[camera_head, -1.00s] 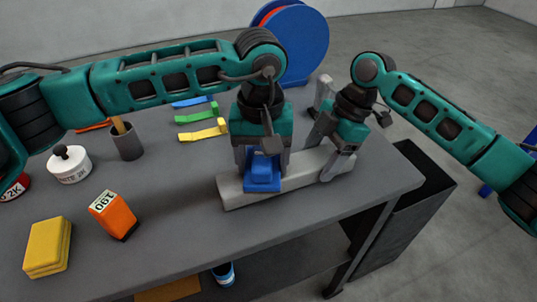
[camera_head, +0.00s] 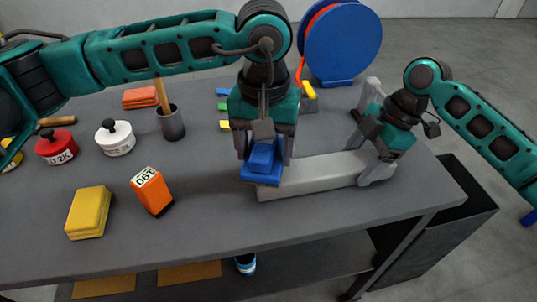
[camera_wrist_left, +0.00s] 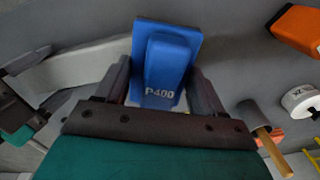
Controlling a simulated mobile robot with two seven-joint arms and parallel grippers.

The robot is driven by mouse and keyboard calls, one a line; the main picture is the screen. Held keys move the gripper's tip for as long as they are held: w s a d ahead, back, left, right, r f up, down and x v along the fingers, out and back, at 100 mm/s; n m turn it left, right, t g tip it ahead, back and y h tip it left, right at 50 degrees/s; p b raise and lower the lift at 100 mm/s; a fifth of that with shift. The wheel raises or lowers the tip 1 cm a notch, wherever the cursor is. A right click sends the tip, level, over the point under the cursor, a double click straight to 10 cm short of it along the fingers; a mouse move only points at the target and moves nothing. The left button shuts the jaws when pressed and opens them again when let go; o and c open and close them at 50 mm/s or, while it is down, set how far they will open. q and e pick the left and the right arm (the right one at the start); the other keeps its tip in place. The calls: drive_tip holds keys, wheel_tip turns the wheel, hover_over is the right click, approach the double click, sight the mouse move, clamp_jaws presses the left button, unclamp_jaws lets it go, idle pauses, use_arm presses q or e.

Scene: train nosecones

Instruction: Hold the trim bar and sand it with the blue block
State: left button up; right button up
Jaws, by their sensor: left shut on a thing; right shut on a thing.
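The pale grey trim bar (camera_head: 320,177) lies lengthwise near the front right of the table. My right gripper (camera_head: 378,168) is shut on its right end. My left gripper (camera_head: 264,158) is shut on the blue block (camera_head: 262,162), which is at the bar's left end and sticks out past it. In the left wrist view the blue block (camera_wrist_left: 165,65), marked P400, sits between the fingers, with the bar (camera_wrist_left: 80,68) to its left. I cannot tell whether the block's underside touches the bar.
An orange block (camera_head: 152,192) and a yellow block (camera_head: 88,212) are on the table's left front. A red weight (camera_head: 57,148), a white weight (camera_head: 115,139) and a grey cup (camera_head: 171,124) stand behind them. A blue disc (camera_head: 342,42) stands at the back. The table's front edge is close.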

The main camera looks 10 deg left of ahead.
use_arm(q)
drive_tip(key=shift+r, duration=2.5)
use_arm(e)
drive_tip(key=o, duration=1)
drive_tip(key=shift+c, duration=0.2)
drive_tip(key=v, duration=1.2)
